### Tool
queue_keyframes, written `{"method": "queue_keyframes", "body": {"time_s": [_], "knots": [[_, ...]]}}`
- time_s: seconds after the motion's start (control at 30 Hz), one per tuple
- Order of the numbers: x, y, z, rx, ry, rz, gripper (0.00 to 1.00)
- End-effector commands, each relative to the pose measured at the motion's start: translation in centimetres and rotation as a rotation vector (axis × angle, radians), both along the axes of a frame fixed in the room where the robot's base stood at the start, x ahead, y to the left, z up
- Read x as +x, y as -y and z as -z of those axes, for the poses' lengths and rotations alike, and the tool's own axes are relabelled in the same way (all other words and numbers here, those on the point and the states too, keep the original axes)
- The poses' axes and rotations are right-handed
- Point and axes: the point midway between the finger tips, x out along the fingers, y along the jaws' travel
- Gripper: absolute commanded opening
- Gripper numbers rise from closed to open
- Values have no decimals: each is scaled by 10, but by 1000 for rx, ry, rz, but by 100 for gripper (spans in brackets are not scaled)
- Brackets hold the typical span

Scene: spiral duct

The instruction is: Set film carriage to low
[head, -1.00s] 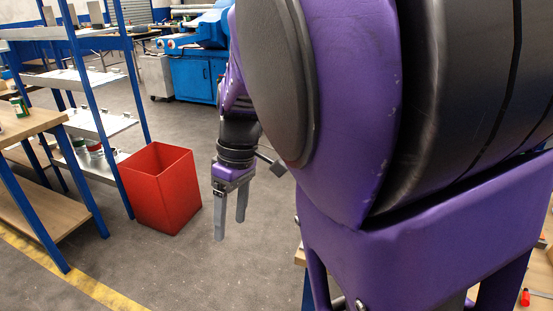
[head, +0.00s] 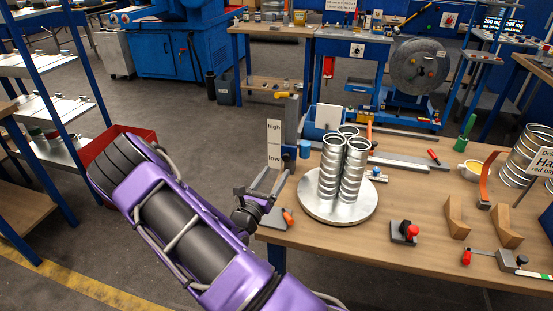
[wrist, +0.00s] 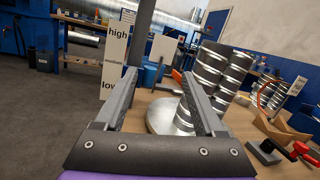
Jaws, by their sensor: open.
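A tall upright grey-blue post (head: 291,122) stands at the near left edge of the workbench. A white scale board (head: 274,143) beside it reads "high" at the top and "low" at the bottom. A small part with a yellow-orange end (head: 284,94) sits near the post's top; I cannot tell whether it is the film carriage. My gripper (head: 280,192) is open, low at the bench edge by the foot of the scale. In the wrist view my open fingers (wrist: 159,75) point toward the post (wrist: 143,35) and board (wrist: 115,45), with nothing held between them.
Shiny metal ducts (head: 342,170) stand on a round silver plate (head: 337,208) right of my gripper. A blue cylinder (head: 304,149) is close to the post. A red-knobbed block (head: 404,231) and wooden cradles (head: 457,216) lie farther right. A red bin (head: 134,138) is behind my arm.

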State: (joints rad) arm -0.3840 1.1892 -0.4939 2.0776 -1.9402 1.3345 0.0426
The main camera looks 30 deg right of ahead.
Motion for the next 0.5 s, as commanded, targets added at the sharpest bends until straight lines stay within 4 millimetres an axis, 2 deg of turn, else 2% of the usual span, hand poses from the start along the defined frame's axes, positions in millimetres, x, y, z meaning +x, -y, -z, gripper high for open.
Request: {"method": "queue_keyframes", "body": {"time_s": [0.03, 0.1, 0.2, 0.37, 0.5], "knots": [[-2, 3, 23, 18, -52, -44, 71], [-2, 1, 47, 47, -99, -99, 71], [-3, -1, 70, 78, -141, -148, 71], [2, 3, 80, 95, -157, -171, 71], [16, 20, 79, 94, -154, -170, 71]]}}
